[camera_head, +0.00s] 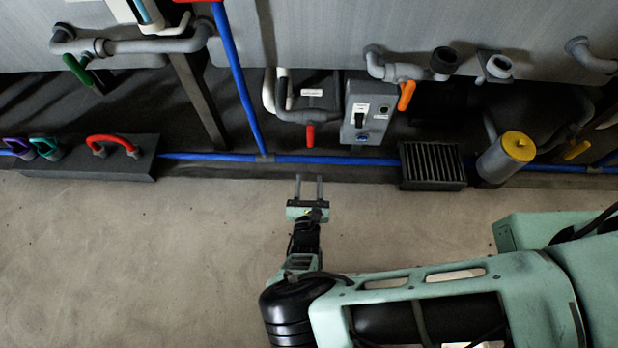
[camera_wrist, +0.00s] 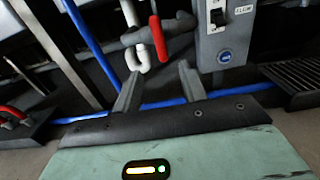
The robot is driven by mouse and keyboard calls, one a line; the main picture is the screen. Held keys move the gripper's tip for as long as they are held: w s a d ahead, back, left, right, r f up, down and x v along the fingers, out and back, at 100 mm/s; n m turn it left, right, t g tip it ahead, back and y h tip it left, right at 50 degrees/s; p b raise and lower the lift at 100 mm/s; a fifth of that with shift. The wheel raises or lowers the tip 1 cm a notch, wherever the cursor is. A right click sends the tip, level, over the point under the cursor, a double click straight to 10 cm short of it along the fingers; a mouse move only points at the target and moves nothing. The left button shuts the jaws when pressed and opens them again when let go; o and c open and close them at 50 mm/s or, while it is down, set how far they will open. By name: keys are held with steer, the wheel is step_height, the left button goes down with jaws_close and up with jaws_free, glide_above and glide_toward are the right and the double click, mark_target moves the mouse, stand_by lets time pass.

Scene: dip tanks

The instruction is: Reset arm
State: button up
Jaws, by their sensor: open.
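My gripper (camera_head: 309,183) is open and empty in the head view, its two fingers pointing toward the tank wall. My arm reaches out from the lower right, over bare concrete floor. In the wrist view my gripper's fingers (camera_wrist: 160,85) stand apart, with nothing between them. Beyond the fingertips a red valve handle (camera_wrist: 158,38) hangs from grey pipework; it also shows in the head view (camera_head: 310,135). A grey switch box (camera_head: 368,112) is just right of that handle, and in the wrist view (camera_wrist: 222,38) its dark switch and blue round mark show.
A blue pipe (camera_head: 320,159) runs low along the wall. A dark box with a red handle (camera_head: 108,158) lies at left. A black grate (camera_head: 432,166) and a grey cylinder with yellow cap (camera_head: 506,157) are at right. Floor (camera_head: 140,260) at left is clear.

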stand_by(0.4)
steer(key=s+d+r+m+g, duration=0.55)
steer(key=r+m, duration=0.35)
steer(key=r, duration=0.6)
steer(key=s+d+r+m+g+y, duration=0.1)
steer(key=s+d+r+m+g, duration=0.3)
steer(key=r+m+g, duration=0.75)
steer(key=s+d+r+m+g, duration=0.1)
steer(key=s+d+r+m, duration=0.5)
steer(key=r, duration=1.3)
step_height(320, 180, up, 27)
steer(key=a+m+p, duration=0.1)
steer(key=p, duration=2.6)
steer(key=shift+w, duration=0.45)
